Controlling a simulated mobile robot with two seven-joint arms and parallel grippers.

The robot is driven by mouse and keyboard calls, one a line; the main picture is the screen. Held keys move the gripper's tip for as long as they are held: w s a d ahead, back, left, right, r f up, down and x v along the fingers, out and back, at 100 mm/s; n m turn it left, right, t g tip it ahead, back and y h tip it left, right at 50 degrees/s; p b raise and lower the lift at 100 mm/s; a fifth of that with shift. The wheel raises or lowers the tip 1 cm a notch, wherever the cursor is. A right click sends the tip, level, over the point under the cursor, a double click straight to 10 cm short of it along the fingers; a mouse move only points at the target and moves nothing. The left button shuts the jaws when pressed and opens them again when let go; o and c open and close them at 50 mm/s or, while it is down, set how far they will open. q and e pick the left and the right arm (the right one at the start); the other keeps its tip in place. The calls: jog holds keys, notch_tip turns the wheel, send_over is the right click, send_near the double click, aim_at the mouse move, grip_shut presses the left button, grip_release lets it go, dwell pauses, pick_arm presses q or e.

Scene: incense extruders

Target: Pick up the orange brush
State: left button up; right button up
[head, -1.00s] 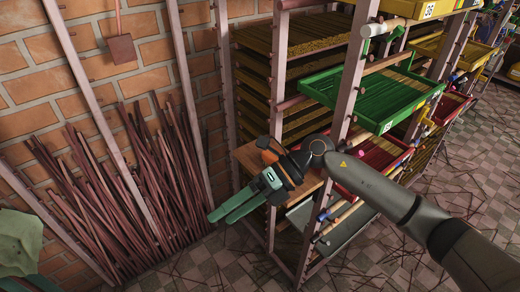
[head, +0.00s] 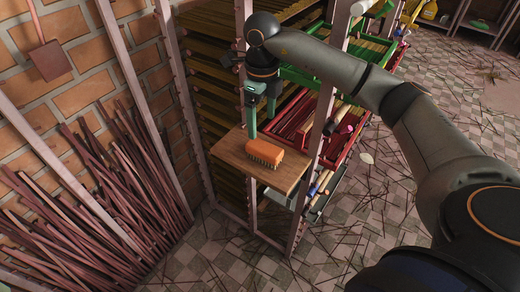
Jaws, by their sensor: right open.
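The orange brush (head: 266,152) lies on a small wooden shelf board (head: 233,148) at the end of the rack, its dark bristles facing down and toward the front. My right gripper (head: 261,127) points down just behind the brush, above the board. Its green fingers are apart and hold nothing. I cannot tell the exact gap between the fingertips and the brush or board. My left gripper is not in view.
The rack's upright posts (head: 322,100) stand close on both sides of the board. A green tray (head: 300,76) and a red tray (head: 292,118) sit to the right. Brown sticks (head: 90,190) lean against the brick wall at left. The tiled floor is littered with sticks.

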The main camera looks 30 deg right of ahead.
send_over(264, 147)
jog(key=f, duration=0.4)
jog(key=shift+w+a+f, duration=0.2)
jog(key=shift+f, duration=0.2)
jog(key=shift+s+d+f+p, duration=0.15)
jog(key=shift+f+p, duration=0.2)
jog(key=shift+f, duration=1)
jog(key=shift+s+d+f+p, duration=0.1)
jog(key=shift+f+p, duration=0.25)
jog(key=shift+f, duration=0.95)
grip_shut()
